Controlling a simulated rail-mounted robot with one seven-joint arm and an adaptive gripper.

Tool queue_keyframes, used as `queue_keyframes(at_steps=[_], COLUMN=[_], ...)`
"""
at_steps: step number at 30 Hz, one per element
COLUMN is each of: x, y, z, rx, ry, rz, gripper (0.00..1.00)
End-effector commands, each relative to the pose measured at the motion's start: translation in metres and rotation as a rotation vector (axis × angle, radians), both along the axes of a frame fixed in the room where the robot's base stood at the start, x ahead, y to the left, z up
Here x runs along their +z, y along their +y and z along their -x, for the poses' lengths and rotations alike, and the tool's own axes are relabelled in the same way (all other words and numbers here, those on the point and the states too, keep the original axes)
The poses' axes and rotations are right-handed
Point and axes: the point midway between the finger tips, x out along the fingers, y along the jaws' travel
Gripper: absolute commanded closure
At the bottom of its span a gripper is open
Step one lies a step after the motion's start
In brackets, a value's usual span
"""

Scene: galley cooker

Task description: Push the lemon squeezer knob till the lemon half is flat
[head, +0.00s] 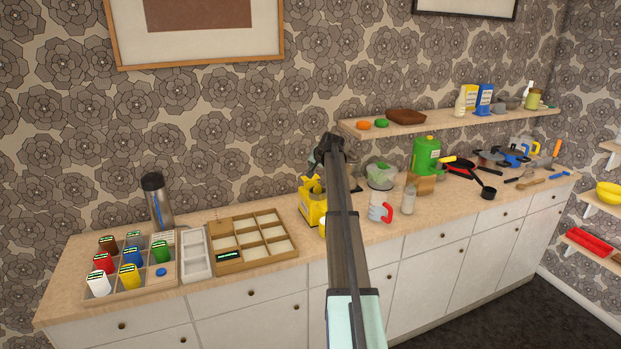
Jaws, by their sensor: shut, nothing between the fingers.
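A yellow device (314,212), which looks like the lemon squeezer, stands on the counter just left of my arm. My arm covers its right side. My gripper (315,173) is shut and empty, pointing down at the top of the yellow device. The knob and the fingertips are too small to tell apart clearly, so I cannot tell whether they touch. The lemon half cannot be made out, nor how flat it is.
Left of the squeezer are a wooden divided tray (228,267), a white tray (195,271), a box of coloured jars (168,287) and a dark-topped flask (158,200). Right are a mug (376,213), a green container (426,156) and pans. A wall shelf (440,124) hangs above.

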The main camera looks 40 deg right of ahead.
Motion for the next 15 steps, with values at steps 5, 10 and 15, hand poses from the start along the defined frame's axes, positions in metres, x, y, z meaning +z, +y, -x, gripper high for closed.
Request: queue_keyframes(at_steps=[5,10,15], x=[0.018,0.03,0.032], y=[0.0,0.0,0.0], z=[0.0,0.0,0.0], rx=[0.0,0.0,0.0], ry=[0.0,0.001,0.001], rz=[0.0,0.0,0.0], gripper=[1.0,1.0,1.0])
